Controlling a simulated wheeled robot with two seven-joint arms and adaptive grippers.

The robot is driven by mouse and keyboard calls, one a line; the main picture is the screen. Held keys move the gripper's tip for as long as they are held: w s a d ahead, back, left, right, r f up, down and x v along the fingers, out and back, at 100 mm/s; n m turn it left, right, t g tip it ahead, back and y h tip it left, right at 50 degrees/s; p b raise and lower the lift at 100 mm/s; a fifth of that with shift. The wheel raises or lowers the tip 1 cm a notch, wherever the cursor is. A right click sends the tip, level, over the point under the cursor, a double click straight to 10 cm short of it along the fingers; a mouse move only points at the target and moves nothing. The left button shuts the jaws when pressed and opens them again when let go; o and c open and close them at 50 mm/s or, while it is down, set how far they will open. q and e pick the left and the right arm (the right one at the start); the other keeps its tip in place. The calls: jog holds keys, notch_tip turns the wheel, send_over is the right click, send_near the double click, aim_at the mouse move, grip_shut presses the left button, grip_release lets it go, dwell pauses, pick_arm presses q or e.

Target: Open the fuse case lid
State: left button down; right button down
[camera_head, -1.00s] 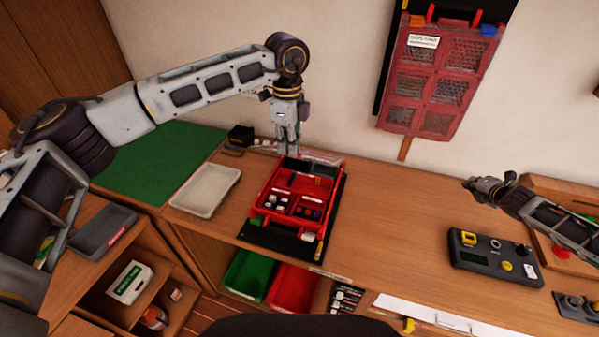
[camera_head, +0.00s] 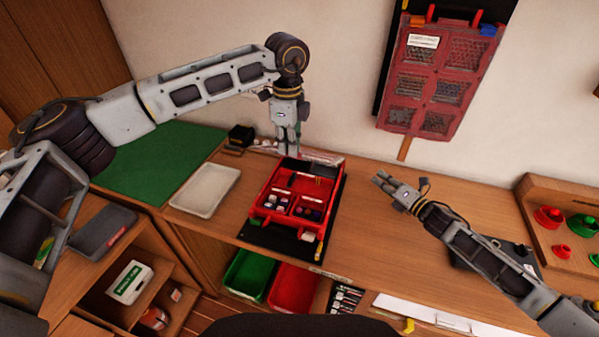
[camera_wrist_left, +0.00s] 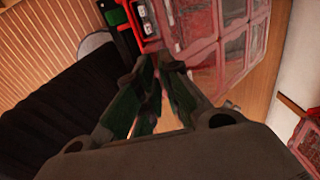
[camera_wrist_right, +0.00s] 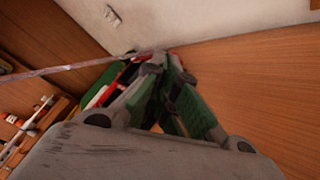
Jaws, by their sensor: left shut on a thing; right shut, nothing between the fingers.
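The red fuse case (camera_head: 268,208) sits on a black mat (camera_head: 268,240) on the bench, its compartments with small fuses uncovered. The clear, reddish lid (camera_wrist_left: 232,35) shows in the left wrist view, swung away from the red tray (camera_wrist_left: 145,18). In the head view only a thin strip of lid (camera_head: 325,157) shows behind the case. My left gripper (camera_head: 288,150) points down at the back of the case and is shut on the lid. My right gripper (camera_head: 384,181) is shut and empty, above the bench right of the case. The exact lid angle is hard to tell.
A pale tray (camera_head: 205,190) and a green mat (camera_head: 160,165) lie left of the case. A red mesh-panelled piece (camera_head: 430,75) hangs on the wall. A wooden board with red and green knobs (camera_head: 548,216) stands at right. Green and red bins (camera_head: 248,272) are below.

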pick_arm(q)
jog(key=shift+w+f, duration=0.25)
pick_arm(e)
jog(key=s+a+r+n+g+y, duration=0.2)
jog(key=s+a+r+n+y, duration=0.1)
jog(key=s+a, duration=0.4)
jog(key=s+a+r+n+g+y, duration=0.2)
jog(key=s+a+n+y, duration=0.3)
jog(key=s+a, duration=0.3)
jog(key=shift+s+a+r+n+g+y, duration=0.3)
jog(key=shift+a+n+g, duration=0.45)
jog(key=shift+a, duration=1.2)
jog(key=shift+w+a+r+t, duration=0.15)
jog(key=shift+w+t, duration=0.05)
jog(key=shift+t, duration=0.05)
jog(key=w+a+r, duration=0.5)
jog(key=w+a, duration=0.1)
jog(key=a, duration=0.1)
jog(key=shift+w+a, duration=0.2)
jog(key=shift+a, duration=0.2)
jog(key=shift+r, duration=0.1)
